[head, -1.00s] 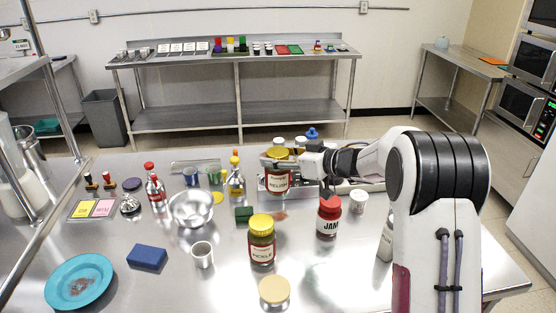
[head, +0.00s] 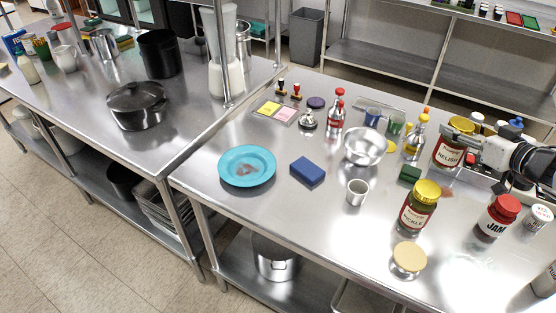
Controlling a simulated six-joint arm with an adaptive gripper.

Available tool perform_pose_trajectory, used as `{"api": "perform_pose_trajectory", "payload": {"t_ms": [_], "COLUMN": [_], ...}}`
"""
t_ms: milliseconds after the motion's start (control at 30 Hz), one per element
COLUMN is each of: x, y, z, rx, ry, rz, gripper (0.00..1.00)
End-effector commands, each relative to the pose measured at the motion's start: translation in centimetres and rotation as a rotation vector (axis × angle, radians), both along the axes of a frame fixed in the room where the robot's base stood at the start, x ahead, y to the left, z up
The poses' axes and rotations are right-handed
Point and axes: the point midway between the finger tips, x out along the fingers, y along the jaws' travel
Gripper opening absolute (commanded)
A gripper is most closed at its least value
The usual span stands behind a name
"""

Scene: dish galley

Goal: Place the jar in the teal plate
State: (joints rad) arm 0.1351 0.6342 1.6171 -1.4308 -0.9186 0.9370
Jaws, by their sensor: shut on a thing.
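The teal plate (head: 232,181) lies on the steel table near its left end, with a brownish-red patch at its centre. The relish jar (head: 447,154), with a yellow lid and a red-and-white label, is at the right of the table. My gripper (head: 463,136) reaches in from the right and is shut on the relish jar near its top. I cannot tell whether the jar's base touches the table. A pickle jar (head: 418,207) with a yellow lid and a jam jar (head: 496,216) with a red lid stand nearer the front, apart from my gripper.
Between the relish jar and plate stand a metal bowl (head: 364,147), a small metal cup (head: 357,191), a blue block (head: 307,171) and a red-capped bottle (head: 336,112). A green block (head: 410,173) lies left of the relish jar. A tan round lid (head: 409,258) is near the front edge.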

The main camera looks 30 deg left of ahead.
Motion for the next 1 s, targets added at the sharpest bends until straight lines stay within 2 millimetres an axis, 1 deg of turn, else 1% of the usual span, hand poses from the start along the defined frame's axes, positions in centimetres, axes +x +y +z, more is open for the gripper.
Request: {"api": "perform_pose_trajectory", "payload": {"t_ms": [33, 167, 267, 300, 467, 500, 667, 700, 1000], "x": [-0.2, -0.9, -1.7, -2.0, -3.4, -3.8, -5.5, -6.0, -9.8], "y": [1.3, 4.9, 8.0, 9.3, 14.3, 15.5, 20.3, 21.5, 29.9], "z": [0.2, 0.1, 0.1, 0.2, 0.3, 0.3, 0.5, 0.6, 0.8], "rx": [0.002, 0.002, 0.002, 0.003, 0.009, 0.011, 0.016, 0.017, 0.026], "ry": [-0.003, -0.002, -0.002, -0.003, -0.004, -0.005, -0.006, -0.006, -0.009], "rz": [0.018, 0.069, 0.112, 0.131, 0.196, 0.211, 0.267, 0.28, 0.37], "gripper": [0.0, 0.0, 0.0, 0.0, 0.0, 0.0, 0.0, 0.0, 0.0]}}
